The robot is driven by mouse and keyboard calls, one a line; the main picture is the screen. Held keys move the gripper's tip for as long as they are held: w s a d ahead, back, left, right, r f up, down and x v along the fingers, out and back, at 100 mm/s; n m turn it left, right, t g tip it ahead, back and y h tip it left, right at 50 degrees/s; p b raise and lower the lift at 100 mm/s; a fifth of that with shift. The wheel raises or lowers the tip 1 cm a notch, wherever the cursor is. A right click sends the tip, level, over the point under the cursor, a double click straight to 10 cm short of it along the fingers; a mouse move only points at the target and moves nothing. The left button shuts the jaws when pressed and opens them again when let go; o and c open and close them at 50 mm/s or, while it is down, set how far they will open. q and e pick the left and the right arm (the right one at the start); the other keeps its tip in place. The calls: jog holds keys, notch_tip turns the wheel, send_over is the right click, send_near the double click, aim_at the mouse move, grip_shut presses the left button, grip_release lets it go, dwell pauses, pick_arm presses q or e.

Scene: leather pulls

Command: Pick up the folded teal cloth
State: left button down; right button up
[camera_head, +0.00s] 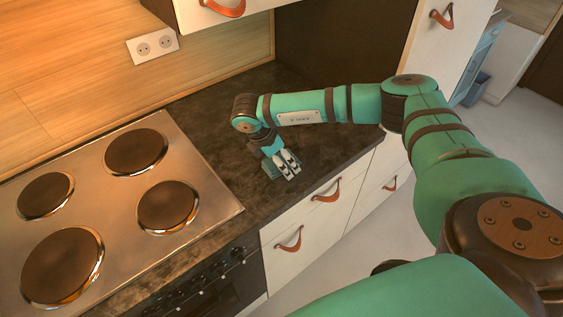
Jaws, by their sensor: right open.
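The folded teal cloth (269,169) lies on the dark countertop (222,130), right of the stove, close to the counter's front edge. Only a small part of it shows; my right gripper covers the rest. My right gripper (289,173) points down at the cloth, with its pale fingers open over the cloth's right side. I cannot tell whether the fingers touch it. My left gripper is not in view.
A steel stove top (106,205) with several round hot plates fills the left. White drawers (315,207) with leather pulls are below the counter. A wall socket (153,46) is at the back. The counter behind the gripper is clear.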

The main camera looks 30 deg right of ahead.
jog(key=c, duration=1.2)
jog(key=shift+o, duration=0.2)
jog(key=shift+r, duration=0.1)
jog(key=shift+r+p, duration=0.35)
jog(key=r, duration=0.1)
jog(key=r+b, duration=0.2)
jog(key=shift+s+a, duration=0.1)
jog(key=shift+s, duration=0.15)
jog(key=s+a+r+b, duration=0.1)
jog(key=s+a+b, duration=0.3)
jog(key=s, duration=1)
jog(key=shift+a+r, duration=0.35)
jog(key=shift+a, duration=0.85)
